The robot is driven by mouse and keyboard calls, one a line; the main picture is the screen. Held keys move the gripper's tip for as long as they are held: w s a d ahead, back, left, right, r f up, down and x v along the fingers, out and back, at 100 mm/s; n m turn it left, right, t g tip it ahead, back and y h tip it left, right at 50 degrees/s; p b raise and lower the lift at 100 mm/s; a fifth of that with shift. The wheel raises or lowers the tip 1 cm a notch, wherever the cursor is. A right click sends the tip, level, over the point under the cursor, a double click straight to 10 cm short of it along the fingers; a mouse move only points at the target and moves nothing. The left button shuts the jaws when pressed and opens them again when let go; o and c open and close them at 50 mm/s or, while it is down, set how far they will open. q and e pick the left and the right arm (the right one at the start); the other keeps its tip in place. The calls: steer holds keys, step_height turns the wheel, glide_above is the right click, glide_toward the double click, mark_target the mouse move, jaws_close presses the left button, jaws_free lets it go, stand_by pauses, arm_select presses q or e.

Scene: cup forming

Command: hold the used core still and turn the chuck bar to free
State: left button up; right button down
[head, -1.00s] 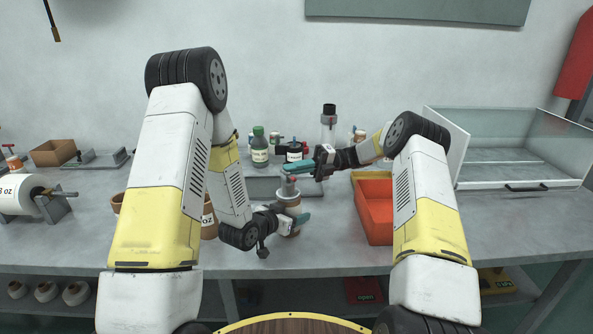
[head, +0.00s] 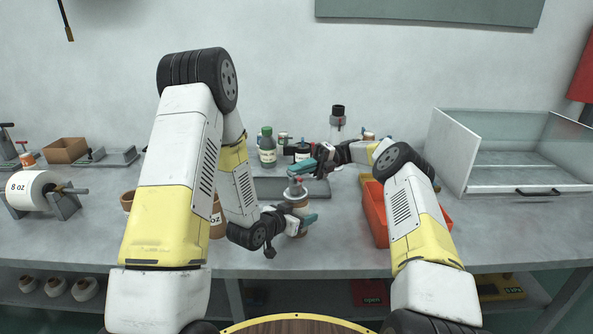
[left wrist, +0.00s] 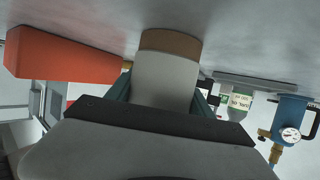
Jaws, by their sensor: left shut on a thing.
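The used core (head: 301,209), a brown cylinder with a pale flange on top, stands upright on the bench in the head view. My left gripper (head: 297,222) is shut around its lower side. In the left wrist view the core (left wrist: 165,78) shows as a pale body with a brown band, between the teal fingers. My right gripper (head: 308,168) is over the core's top, its teal fingers at a small grey upright piece (head: 294,182), which may be the chuck bar. The fingers cover much of that piece, and I cannot tell whether they are closed on it.
An orange tray (head: 376,215) lies just right of the core. A green bottle (head: 267,150) and a dark jar stand behind. A white paper roll (head: 32,190) sits on a stand at the left. A clear-sided case (head: 500,150) is at the right. The bench front edge is clear.

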arm_select(q)
steer(key=shift+r, duration=0.1)
arm_select(e)
step_height(320, 180, up, 10)
stand_by(0.5)
arm_select(q)
steer(key=o, duration=1.5)
steer(key=shift+o, duration=0.2)
